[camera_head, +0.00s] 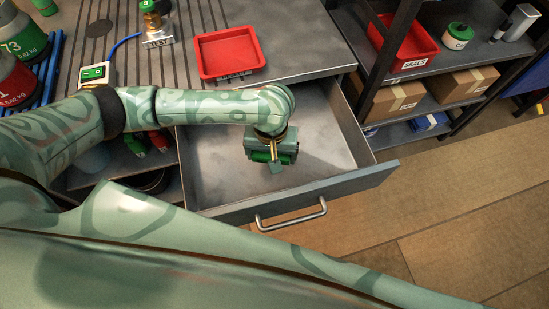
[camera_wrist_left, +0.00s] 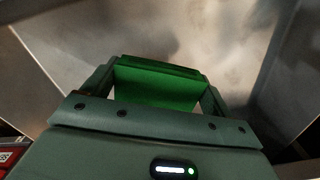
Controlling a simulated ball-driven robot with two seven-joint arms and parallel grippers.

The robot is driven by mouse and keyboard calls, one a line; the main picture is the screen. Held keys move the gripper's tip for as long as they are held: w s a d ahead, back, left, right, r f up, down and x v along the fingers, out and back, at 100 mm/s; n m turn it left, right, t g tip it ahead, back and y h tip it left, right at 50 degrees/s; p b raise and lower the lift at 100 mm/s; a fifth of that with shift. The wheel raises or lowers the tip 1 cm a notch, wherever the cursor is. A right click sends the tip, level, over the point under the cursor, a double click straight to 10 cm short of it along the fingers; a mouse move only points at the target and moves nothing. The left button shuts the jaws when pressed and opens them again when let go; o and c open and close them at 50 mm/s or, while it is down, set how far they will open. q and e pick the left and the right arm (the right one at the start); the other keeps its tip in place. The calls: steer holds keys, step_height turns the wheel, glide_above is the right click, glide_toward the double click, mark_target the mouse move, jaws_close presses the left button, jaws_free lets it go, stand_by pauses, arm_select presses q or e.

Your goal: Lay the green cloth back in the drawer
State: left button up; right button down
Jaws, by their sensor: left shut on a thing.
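My left gripper (camera_head: 273,162) is over the open grey drawer (camera_head: 330,125), inside the outline of its walls. In the left wrist view it is shut on the green cloth (camera_wrist_left: 155,86), which shows between the fingers. In the head view only a little of the cloth shows under the gripper, and I cannot tell whether it touches the drawer floor. The drawer floor (camera_wrist_left: 215,30) looks bare around the gripper. The drawer front has a metal handle (camera_head: 291,215). My right gripper is not in view.
A red tray (camera_head: 230,53) stands on the worktop above the drawer. A shelf at the right holds a red bin (camera_head: 405,42) and cardboard boxes (camera_head: 398,98). Green and red-capped items (camera_head: 135,146) lie in the space left of the drawer. Wooden floor is clear at the right.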

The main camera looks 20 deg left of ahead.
arm_select(q)
steer(key=f+b, duration=0.3)
steer(key=f, duration=0.1)
steer(key=shift+w+d+f, duration=0.1)
steer(key=shift+w+d, duration=0.1)
steer(key=shift+w, duration=0.1)
steer(key=shift+r, duration=0.2)
steer(key=shift+s, duration=0.1)
steer(key=shift+f+p, duration=0.3)
steer(key=shift+f, duration=0.15)
steer(key=shift+f, duration=0.1)
steer(key=o, duration=0.8)
